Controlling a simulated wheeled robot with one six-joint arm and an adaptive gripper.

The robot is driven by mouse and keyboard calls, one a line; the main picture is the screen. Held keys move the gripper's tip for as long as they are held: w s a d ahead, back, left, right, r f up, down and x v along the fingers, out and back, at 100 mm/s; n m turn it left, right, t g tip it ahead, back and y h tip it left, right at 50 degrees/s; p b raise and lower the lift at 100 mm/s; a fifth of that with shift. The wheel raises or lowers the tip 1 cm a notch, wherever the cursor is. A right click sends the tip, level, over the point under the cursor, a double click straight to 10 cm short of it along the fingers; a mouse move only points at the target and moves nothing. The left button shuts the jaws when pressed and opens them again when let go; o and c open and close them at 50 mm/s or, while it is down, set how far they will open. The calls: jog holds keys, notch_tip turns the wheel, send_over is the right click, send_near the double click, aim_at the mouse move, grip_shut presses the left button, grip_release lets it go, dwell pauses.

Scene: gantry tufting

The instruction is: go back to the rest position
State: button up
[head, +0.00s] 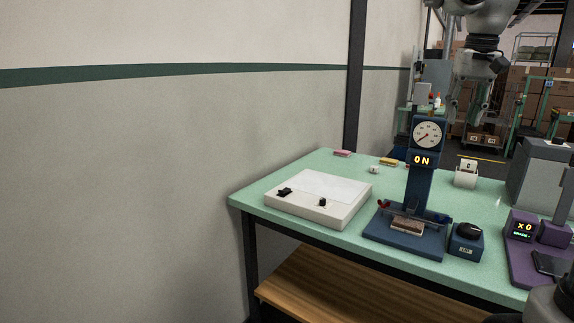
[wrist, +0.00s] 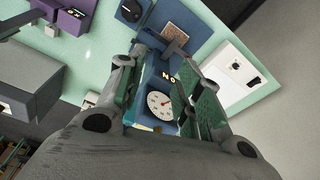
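My gripper (head: 464,112) hangs from my arm in the upper right of the head view, in front of the background and above the level of the green table (head: 250,201). In the wrist view its two fingers (wrist: 162,78) stand apart with nothing between them, so it is open and empty. The blue press (head: 421,185) with a round dial and a lit "ON" display is below it. The press also shows beyond the fingers in the wrist view (wrist: 196,48). A small brown block (head: 407,225) lies on the press base.
A white panel box (head: 318,211) stands left of the press. A blue knob box (head: 466,241) and a purple device (head: 520,225) reading "X0" stand right. A grey box (head: 540,172) is at far right. Pink (head: 343,153) and yellow (head: 389,161) pieces lie behind.

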jog(key=s+a+f+n+t, duration=0.1)
jog(key=s+a+f, duration=0.1)
jog(key=s+f, duration=0.5)
jog(key=s+a+f+n+t, duration=0.1)
jog(key=s+f, duration=0.6)
jog(key=s, duration=1)
jog(key=shift+a+n+t, duration=0.4)
jog(key=shift+a+n, duration=0.2)
jog(key=shift+a, duration=0.2)
jog(key=shift+f, duration=0.1)
